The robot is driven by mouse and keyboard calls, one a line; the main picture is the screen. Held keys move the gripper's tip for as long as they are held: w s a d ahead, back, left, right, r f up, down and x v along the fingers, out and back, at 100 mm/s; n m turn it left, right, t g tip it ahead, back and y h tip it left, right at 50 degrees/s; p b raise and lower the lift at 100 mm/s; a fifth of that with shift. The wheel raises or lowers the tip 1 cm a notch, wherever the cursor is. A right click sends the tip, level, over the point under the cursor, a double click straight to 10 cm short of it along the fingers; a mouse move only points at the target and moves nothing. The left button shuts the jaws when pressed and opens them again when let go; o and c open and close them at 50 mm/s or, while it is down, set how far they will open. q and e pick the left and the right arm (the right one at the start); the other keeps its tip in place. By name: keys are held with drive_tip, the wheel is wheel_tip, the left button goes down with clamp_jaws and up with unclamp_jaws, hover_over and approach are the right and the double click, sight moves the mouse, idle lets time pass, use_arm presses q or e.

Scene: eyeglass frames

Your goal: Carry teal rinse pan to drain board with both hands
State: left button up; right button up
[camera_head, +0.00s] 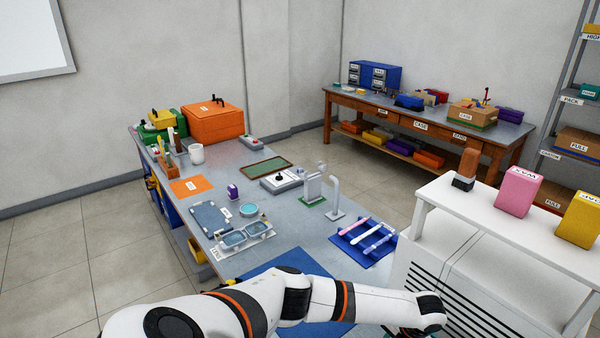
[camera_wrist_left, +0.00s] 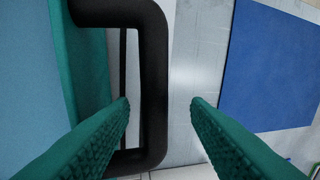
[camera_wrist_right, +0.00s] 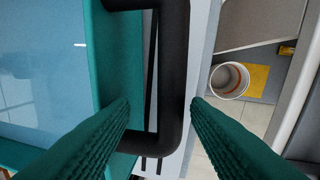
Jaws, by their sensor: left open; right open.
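The teal rinse pan (camera_wrist_left: 93,62) fills the left of the left wrist view, with pale blue water in it. Its black handle (camera_wrist_left: 155,85) stands between the fingers of my left gripper (camera_wrist_left: 160,101), which is open with gaps on both sides. In the right wrist view the pan (camera_wrist_right: 112,65) is also at left. Its other black handle (camera_wrist_right: 174,70) lies between the open fingers of my right gripper (camera_wrist_right: 161,101), nearer the right finger. In the head view my left arm hides the area, and the pan is not clearly visible. I cannot tell which surface is the drain board.
A blue mat (camera_head: 300,270) lies on the grey table behind my left arm; a blue sheet (camera_wrist_left: 272,65) shows in the left wrist view. A white bin (camera_wrist_right: 229,80) is at right in the right wrist view.

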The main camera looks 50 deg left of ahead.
drive_tip(key=shift+r+p, duration=2)
drive_tip(key=shift+r, duration=0.15)
use_arm(q)
drive_tip(key=v, duration=0.4)
drive_tip(key=shift+d+r, duration=0.15)
drive_tip(key=shift+r, duration=0.25)
drive_tip(key=shift+a+r+p, duration=0.75)
drive_tip(key=shift+a, duration=0.05)
use_arm(e)
drive_tip(key=shift+r, duration=0.7)
use_arm(q)
drive_tip(key=shift+a+r, duration=0.7)
drive_tip(key=shift+a, duration=0.2)
use_arm(e)
wheel_tip(320, 180, up, 7)
drive_tip(key=d, duration=0.1)
drive_tip(key=shift+d, duration=0.15)
drive_tip(key=shift+w+d, duration=0.1)
